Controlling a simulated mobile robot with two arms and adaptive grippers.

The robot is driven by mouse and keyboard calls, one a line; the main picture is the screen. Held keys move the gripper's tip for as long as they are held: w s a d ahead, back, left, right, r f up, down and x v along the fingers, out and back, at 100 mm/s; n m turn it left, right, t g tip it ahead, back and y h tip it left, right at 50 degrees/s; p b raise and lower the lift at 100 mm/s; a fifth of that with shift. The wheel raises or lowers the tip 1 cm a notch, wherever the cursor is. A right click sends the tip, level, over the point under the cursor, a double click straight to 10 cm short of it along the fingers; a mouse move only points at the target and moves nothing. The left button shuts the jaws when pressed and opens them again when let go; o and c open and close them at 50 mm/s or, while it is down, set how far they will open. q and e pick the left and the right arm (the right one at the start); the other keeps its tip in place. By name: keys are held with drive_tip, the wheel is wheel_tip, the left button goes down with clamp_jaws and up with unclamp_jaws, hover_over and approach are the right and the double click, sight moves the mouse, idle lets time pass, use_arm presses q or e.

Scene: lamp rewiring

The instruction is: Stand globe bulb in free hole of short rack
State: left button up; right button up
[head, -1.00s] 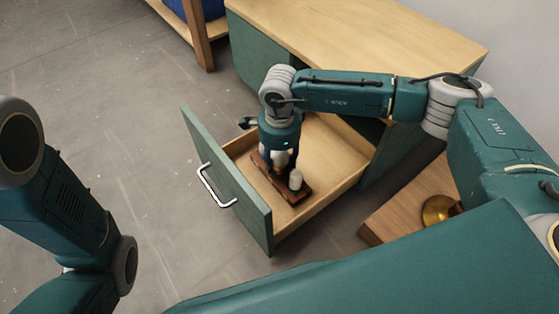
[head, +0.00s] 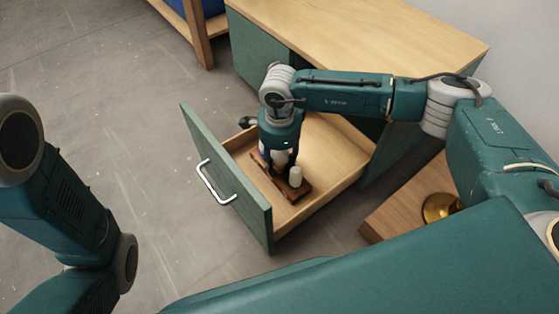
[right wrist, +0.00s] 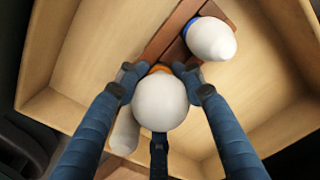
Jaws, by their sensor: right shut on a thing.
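The white globe bulb (right wrist: 160,102), with an orange collar, is between the fingers of my right gripper (right wrist: 160,95), which is shut on it. In the head view the bulb (head: 279,158) shows partly below my right gripper (head: 279,160), inside the open drawer. The short brown rack (head: 292,194) lies on the drawer floor under the gripper; it also shows in the right wrist view (right wrist: 172,32). The collar is close to the rack, but the globe hides its base and any hole beneath. My left gripper is out of view.
A white bulb with a blue collar (right wrist: 210,38) stands in the rack beside the globe bulb. Another long white bulb (right wrist: 124,132) is partly hidden behind a finger. Drawer walls (head: 325,207) surround the rack; bare drawer floor (head: 325,150) lies to its right.

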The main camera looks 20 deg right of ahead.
drive_tip(key=shift+f, duration=0.35)
drive_tip(key=o, duration=1.3)
drive_tip(key=shift+o, duration=0.2)
drive_tip(key=shift+f, duration=0.1)
drive_tip(key=shift+r, duration=0.5)
wheel_tip(320, 180, up, 8)
drive_tip(key=p, duration=0.6)
drive_tip(key=shift+r, duration=0.1)
drive_tip(key=s+d+r+n+p, duration=0.1)
drive_tip(key=r+n+p, duration=0.5)
drive_tip(key=r, duration=0.7)
drive_tip(key=s+d+r+n+p, duration=0.1)
drive_tip(key=r+n+p, duration=0.5)
drive_tip(key=r, duration=0.7)
drive_tip(key=shift+s+d+r+n+p, duration=0.2)
drive_tip(key=shift+s+d+n+p, duration=0.1)
drive_tip(key=shift+s+p, duration=0.35)
